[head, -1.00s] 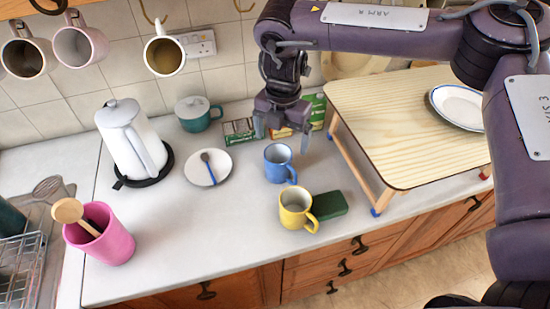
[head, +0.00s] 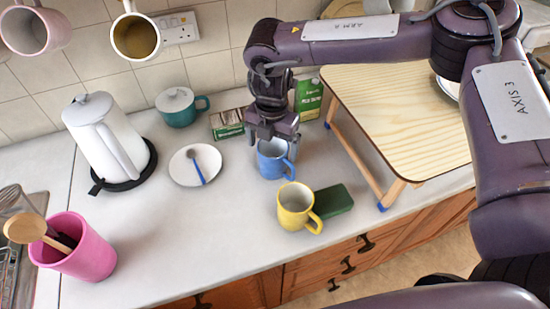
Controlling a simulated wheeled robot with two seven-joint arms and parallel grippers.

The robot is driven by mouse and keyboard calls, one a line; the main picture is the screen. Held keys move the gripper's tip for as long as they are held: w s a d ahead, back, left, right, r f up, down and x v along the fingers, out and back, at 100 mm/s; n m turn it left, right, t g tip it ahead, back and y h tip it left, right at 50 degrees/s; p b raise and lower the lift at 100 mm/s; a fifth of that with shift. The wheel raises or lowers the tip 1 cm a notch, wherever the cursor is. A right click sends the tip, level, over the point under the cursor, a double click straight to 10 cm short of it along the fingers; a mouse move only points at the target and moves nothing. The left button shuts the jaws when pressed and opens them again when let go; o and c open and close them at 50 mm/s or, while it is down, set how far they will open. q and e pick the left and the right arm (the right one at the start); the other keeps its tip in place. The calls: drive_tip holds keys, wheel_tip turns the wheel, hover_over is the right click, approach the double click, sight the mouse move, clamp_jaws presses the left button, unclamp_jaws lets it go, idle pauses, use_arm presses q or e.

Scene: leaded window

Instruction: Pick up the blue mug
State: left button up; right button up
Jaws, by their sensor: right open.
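The blue mug (head: 271,165) stands upright on the pale counter in the head view, with its handle towards the lower right. My right gripper (head: 273,142) is open and points down at the mug's top, its fingers close to the rim. Whether the fingers touch the mug or straddle its wall I cannot tell. The gripper hides part of the mug's far rim and opening. My left gripper is not in view.
A yellow mug (head: 294,208) and a dark green block (head: 331,201) stand just in front. A saucer with a spoon (head: 190,166) lies left. A wooden raised board (head: 398,112) stands right. Boxes (head: 228,124) are behind.

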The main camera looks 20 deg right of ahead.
sight(273, 154)
wheel_tip(273, 154, down, 4)
drive_tip(key=shift+r+p, duration=0.25)
drive_tip(key=shift+p, duration=0.1)
drive_tip(key=shift+s+r, duration=0.1)
drive_tip(key=c, duration=1.2)
